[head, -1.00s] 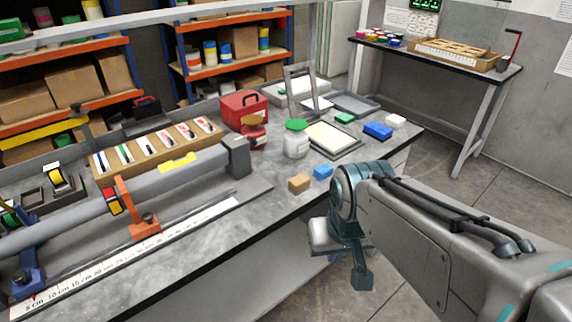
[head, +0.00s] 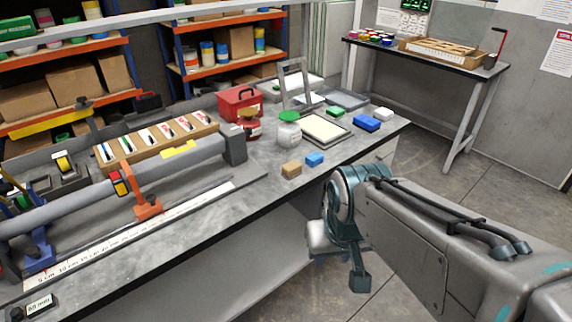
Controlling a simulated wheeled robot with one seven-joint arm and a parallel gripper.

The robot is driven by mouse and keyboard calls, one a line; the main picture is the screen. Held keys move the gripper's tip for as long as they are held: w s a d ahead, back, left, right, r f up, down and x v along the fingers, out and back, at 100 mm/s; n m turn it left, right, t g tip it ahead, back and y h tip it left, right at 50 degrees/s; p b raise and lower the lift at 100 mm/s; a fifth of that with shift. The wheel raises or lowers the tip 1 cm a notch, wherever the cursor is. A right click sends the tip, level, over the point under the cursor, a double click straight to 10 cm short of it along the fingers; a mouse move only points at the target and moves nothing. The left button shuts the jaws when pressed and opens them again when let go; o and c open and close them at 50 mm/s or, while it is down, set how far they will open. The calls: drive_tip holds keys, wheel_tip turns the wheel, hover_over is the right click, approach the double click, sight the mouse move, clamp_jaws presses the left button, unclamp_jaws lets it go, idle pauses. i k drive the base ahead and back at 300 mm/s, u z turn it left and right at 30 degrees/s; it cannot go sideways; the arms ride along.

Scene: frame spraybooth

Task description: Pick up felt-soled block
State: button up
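Several small blocks stand on the grey bench (head: 225,215). A tan block (head: 291,169) and a small blue block (head: 315,159) sit side by side near its front edge. Farther back are a larger blue block (head: 367,124), a white block (head: 383,114) and a green block (head: 336,112). No sole shows, so I cannot tell which one is felt-soled. The end of my arm, with my gripper (head: 342,262), hangs past the bench's front edge, right of and below the tan block, apart from all blocks. Its fingers are not clearly visible.
A long grey tube fixture (head: 130,185) fills the bench's left. A second table (head: 430,52) stands back right. Floor between is clear.

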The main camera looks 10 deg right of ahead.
sight(291, 170)
drive_tip(key=u, duration=0.35)
drive_tip(key=i, duration=0.9)
drive_tip(key=z, duration=0.55)
